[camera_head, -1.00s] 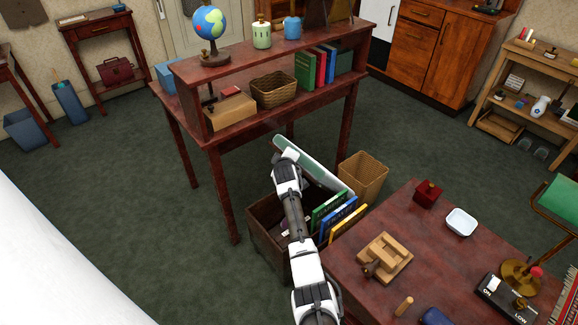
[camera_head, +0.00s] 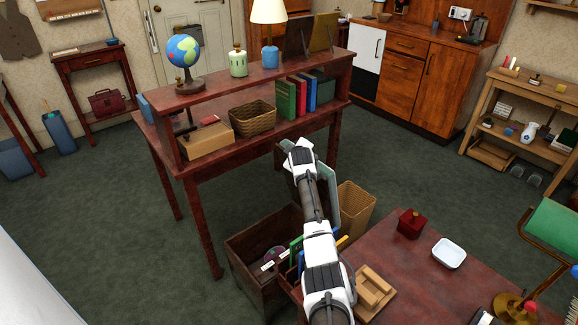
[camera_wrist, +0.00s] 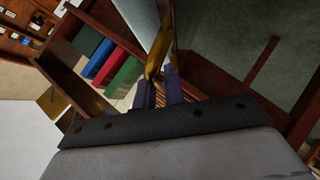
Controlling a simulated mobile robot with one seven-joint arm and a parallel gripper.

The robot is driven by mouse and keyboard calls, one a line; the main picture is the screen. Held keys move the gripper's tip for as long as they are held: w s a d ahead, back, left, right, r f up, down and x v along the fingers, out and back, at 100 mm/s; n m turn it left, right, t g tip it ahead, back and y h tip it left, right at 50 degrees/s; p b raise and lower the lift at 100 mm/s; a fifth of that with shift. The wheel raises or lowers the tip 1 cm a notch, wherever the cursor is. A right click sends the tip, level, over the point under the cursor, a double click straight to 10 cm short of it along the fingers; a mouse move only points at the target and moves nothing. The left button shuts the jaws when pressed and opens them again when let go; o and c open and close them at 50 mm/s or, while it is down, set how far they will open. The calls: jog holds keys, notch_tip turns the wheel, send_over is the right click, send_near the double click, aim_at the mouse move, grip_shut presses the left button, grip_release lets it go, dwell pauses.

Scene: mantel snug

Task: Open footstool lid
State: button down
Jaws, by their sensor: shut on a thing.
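The footstool is an open dark wooden box (camera_head: 243,272) on the floor between the two tables. Its pale green-grey lid (camera_head: 332,184) stands steeply raised at the box's far side, partly hidden behind my arm. My gripper (camera_head: 298,148) is at the upper part of the lid and is shut on it; the head view hides its fingertips. In the wrist view the jaws (camera_wrist: 160,88) close around a narrow golden-brown part that I cannot identify clearly. Inside the box are a dark round item (camera_head: 275,256) and upright colored books, partly covered by my arm.
The red-brown desk (camera_head: 185,160) is behind the footstool. A low table (camera_head: 415,275) with a wooden puzzle, red box and white dish stands at right. Carpet is clear to the left.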

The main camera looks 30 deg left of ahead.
jog(key=shift+w+d+r+b, duration=0.15)
jog(key=shift+w+d+b, duration=0.05)
jog(key=shift+w, duration=0.4)
jog(key=shift+w+d+r+b, duration=0.15)
jog(key=shift+w+d+b, duration=0.05)
jog(key=shift+w, duration=0.4)
jog(key=c, duration=1.5)
grip_release()
jog(key=shift+s+f, duration=0.1)
jog(key=shift+s+d, duration=0.1)
jog(key=shift+s, duration=0.05)
jog(key=shift+s+d+r, duration=0.3)
jog(key=shift+s+d, duration=0.05)
jog(key=shift+s, duration=0.05)
jog(key=b+v, duration=0.1)
jog(key=v, duration=1.1)
jog(key=shift+r, duration=0.4)
jog(key=shift+d, duration=0.1)
